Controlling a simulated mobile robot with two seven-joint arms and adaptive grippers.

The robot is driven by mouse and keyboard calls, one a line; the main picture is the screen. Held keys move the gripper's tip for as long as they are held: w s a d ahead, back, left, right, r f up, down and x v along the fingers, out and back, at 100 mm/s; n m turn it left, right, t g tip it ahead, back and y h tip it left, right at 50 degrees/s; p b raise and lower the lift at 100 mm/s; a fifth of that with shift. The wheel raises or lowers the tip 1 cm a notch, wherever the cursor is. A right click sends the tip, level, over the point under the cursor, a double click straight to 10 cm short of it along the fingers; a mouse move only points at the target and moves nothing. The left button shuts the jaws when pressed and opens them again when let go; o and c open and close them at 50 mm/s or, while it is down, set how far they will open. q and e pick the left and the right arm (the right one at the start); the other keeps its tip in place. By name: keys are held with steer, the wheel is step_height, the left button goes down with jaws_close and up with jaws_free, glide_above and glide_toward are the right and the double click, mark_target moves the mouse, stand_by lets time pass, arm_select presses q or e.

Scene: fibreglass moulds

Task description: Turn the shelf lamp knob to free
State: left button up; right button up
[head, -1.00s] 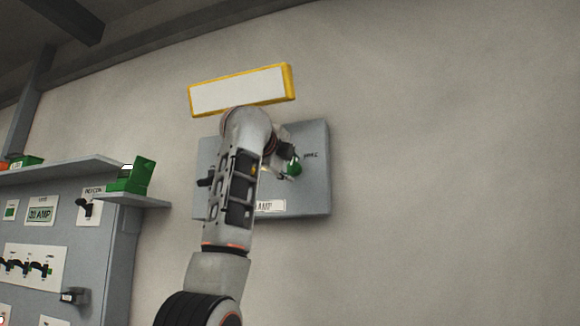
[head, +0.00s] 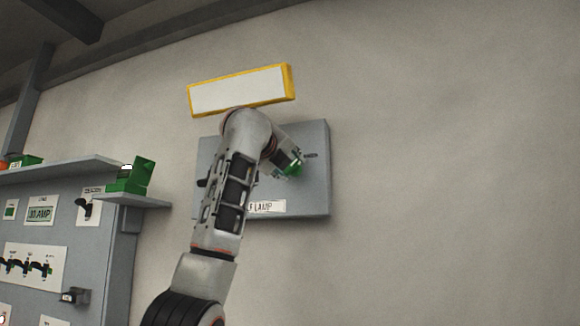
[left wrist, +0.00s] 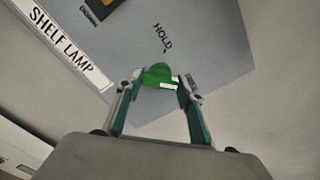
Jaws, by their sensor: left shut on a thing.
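The grey shelf lamp box (head: 318,190) hangs on the wall. Its green knob (head: 293,169) sits on its upper right part, partly covered by my left gripper (head: 288,165). In the left wrist view the fingers of my left gripper (left wrist: 158,86) are shut on the sides of the green knob (left wrist: 158,73). A white mark shows on the knob's near edge, toward the right finger. The HOLD label (left wrist: 162,38) is readable above the knob there. Another small label by the right finger is partly hidden and unreadable. The SHELF LAMP plate (left wrist: 62,46) is at left. My right gripper is not in view.
A yellow-framed white lamp (head: 240,90) is on the wall just above the box. A dark lever (head: 202,182) is on the box's left. A shelf (head: 135,200) with a green block and a grey switch panel (head: 100,240) stand at left. The wall to the right is clear.

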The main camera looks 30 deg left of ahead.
arm_select(q)
steer(key=shift+w+f, duration=0.1)
steer(key=shift+f, duration=0.1)
steer(key=o, duration=1.1)
steer(key=shift+r, duration=0.1)
steer(key=shift+s+d+r, duration=0.1)
steer(key=shift+s+d, duration=0.05)
steer(key=shift+s, duration=0.5)
steer(key=v, duration=1.1)
steer(key=shift+w, duration=0.1)
